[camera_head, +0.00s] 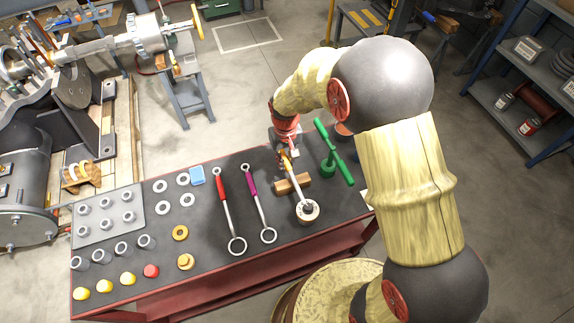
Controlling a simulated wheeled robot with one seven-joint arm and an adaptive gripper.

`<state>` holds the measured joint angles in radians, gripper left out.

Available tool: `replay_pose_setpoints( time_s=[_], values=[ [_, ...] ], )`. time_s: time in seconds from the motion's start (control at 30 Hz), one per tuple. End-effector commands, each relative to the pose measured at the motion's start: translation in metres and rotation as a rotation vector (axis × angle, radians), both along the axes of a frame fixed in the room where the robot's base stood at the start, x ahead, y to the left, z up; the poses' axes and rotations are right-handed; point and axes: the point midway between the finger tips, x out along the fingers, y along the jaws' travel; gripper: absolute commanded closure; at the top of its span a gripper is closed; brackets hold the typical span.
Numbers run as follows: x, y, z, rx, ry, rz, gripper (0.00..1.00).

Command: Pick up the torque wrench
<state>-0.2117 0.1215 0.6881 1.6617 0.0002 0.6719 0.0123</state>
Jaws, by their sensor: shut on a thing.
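The torque wrench (296,183) appears to be the tool with an orange grip, a steel shaft and a round head, in the head view at the right part of the bench. Its round head (307,210) points toward the front edge. Its shaft passes over a brown wooden block (280,187); I cannot tell whether it touches the block. My gripper (286,155) is shut on the orange grip end, which the fingers partly hide.
A green tool (333,150) stands close to the right of my gripper. A purple-handled wrench (252,188) and a red-handled wrench (222,189) lie to the left. Rings, caps and a grey plate (103,205) with studs fill the dark bench's left side.

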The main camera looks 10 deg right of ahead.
Motion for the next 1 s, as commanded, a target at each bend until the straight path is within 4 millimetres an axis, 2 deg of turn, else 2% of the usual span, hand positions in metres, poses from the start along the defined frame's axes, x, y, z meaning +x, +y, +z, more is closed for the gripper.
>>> replay_pose_setpoints(
  time_s=[0.03, 0.1, 0.4, 0.5, 0.7, 1.0],
  values=[
    [0.001, 0.0, 0.012, 0.001, -0.005, 0.0, 1.0],
    [-0.002, 0.003, 0.024, 0.001, -0.006, 0.002, 1.0],
    [-0.045, 0.03, 0.082, 0.001, -0.006, 0.005, 1.0],
    [-0.067, 0.043, 0.09, 0.001, -0.003, 0.005, 1.0],
    [-0.096, 0.062, 0.105, 0.002, -0.004, 0.004, 1.0],
    [-0.117, 0.074, 0.114, 0.0, -0.002, 0.001, 1.0]
  ],
)
